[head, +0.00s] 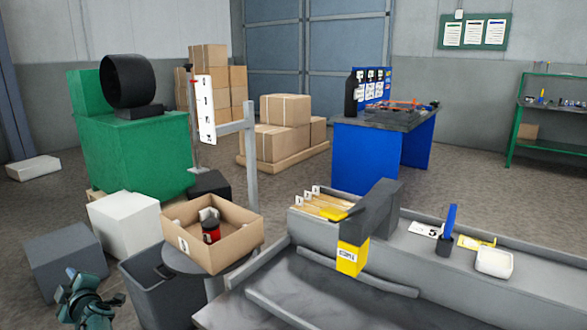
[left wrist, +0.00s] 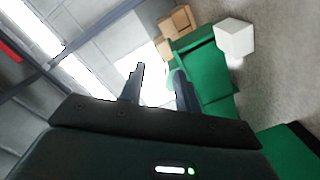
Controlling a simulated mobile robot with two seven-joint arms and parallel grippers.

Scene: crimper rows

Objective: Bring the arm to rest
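My left arm and gripper (head: 84,298) show at the bottom left corner of the head view, in front of the dark grey box and beside the grey bin. In the left wrist view the two fingers of the left gripper (left wrist: 160,72) stand apart with nothing between them. The fingers point toward the far wall, with background beyond them. My right gripper is in neither view.
A grey bin (head: 150,290) and a dark grey box (head: 66,262) stand near the left arm. An open cardboard box (head: 245,240) holds a red-and-black item. A grey bench (head: 320,295) fills the bottom right. Open floor lies beyond.

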